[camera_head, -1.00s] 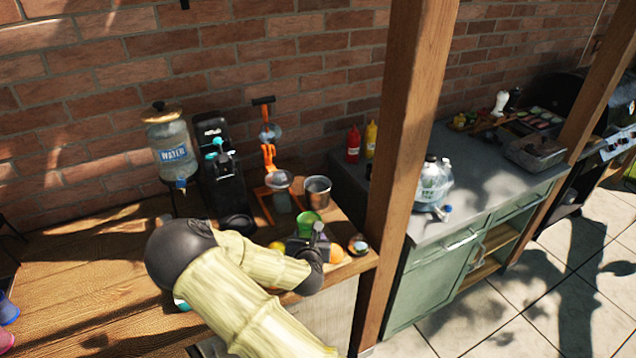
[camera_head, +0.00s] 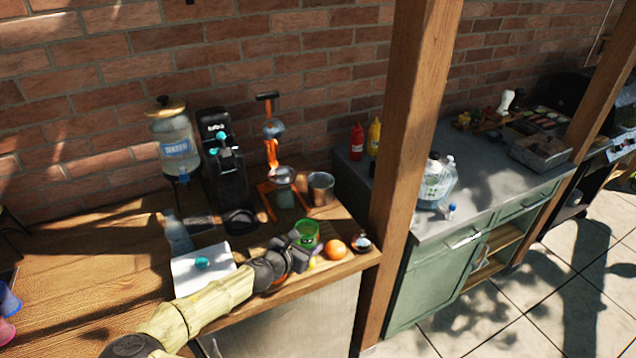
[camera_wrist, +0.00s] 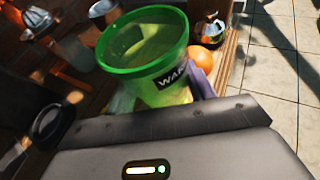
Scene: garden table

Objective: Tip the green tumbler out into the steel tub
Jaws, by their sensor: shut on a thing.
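The green tumbler (camera_head: 306,229) is near the front edge of the wooden counter. In the wrist view the tumbler (camera_wrist: 160,80) is large, with its open mouth facing up and a dark label on its side. My gripper (camera_head: 301,248) reaches in from the left and is shut on the tumbler. Its fingertips are mostly hidden, and I cannot tell whether the tumbler's base touches the counter. The steel tub (camera_head: 320,189) stands upright behind the tumbler, slightly right and apart from it. The tub (camera_wrist: 104,11) also shows at the top of the wrist view.
An orange (camera_head: 336,249) and a small dark-topped jar (camera_head: 362,243) are right of the tumbler. An orange-framed press (camera_head: 270,160) stands left of the tub, beside a black coffee machine (camera_head: 224,175). A wooden post (camera_head: 405,130) rises at the right. A white box (camera_head: 200,268) lies left.

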